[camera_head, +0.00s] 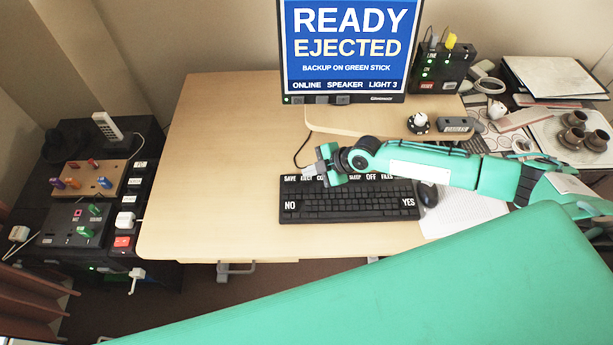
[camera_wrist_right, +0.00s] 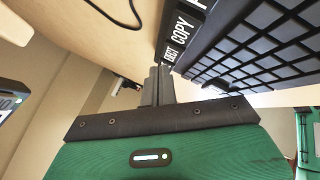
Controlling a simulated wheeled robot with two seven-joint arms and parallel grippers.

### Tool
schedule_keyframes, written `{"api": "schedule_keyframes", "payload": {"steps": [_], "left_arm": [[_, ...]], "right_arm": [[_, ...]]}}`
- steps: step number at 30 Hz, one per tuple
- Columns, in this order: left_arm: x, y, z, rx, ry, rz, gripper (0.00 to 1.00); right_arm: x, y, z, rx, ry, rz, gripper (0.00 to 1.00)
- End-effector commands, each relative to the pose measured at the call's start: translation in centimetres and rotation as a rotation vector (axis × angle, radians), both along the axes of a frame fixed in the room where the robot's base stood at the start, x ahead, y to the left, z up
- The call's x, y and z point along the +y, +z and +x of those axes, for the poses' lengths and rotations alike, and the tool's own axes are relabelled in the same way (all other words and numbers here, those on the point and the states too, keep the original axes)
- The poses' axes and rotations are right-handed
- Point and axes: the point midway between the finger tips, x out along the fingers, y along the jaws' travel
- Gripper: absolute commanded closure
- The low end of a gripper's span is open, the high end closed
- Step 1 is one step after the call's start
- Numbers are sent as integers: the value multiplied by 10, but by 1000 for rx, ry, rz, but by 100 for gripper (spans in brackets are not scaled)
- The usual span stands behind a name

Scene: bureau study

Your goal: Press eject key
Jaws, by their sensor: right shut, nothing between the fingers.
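The black keyboard (camera_head: 340,205) lies on the wooden desk, with a row of white-labelled keys along its far edge. The EJECT key (camera_head: 307,178) is near the left end of that row, beside SAVE; its label also shows in the right wrist view (camera_wrist_right: 172,54). My right gripper (camera_head: 325,172) is shut and empty over that row. In the right wrist view its fingertips (camera_wrist_right: 159,70) are right at the EJECT key; I cannot tell whether they touch it. It partly hides the COPY label in the head view. The monitor (camera_head: 348,50) reads READY, EJECTED, BACKUP ON GREEN STICK. My left gripper is out of view.
A mouse (camera_head: 427,194) and paper (camera_head: 465,212) lie right of the keyboard, near my right forearm. A black hub (camera_head: 440,70) stands beside the monitor. The desk (camera_head: 215,170) is clear on the left. Dark units with switches (camera_head: 95,180) stand farther left.

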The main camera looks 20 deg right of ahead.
Motion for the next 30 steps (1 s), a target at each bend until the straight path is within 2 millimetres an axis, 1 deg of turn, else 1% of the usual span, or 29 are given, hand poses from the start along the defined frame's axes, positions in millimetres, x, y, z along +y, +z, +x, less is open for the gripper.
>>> {"api": "schedule_keyframes", "payload": {"steps": [8,11,24,27,30], "left_arm": [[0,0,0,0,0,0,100],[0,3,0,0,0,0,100],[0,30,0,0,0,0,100],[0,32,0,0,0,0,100],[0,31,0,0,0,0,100]], "right_arm": [[0,0,0,-1,1,0,100],[0,5,0,-1,1,1,100],[1,47,0,-1,1,1,100],[1,51,0,-1,1,0,100],[0,50,0,-1,1,0,100]]}}
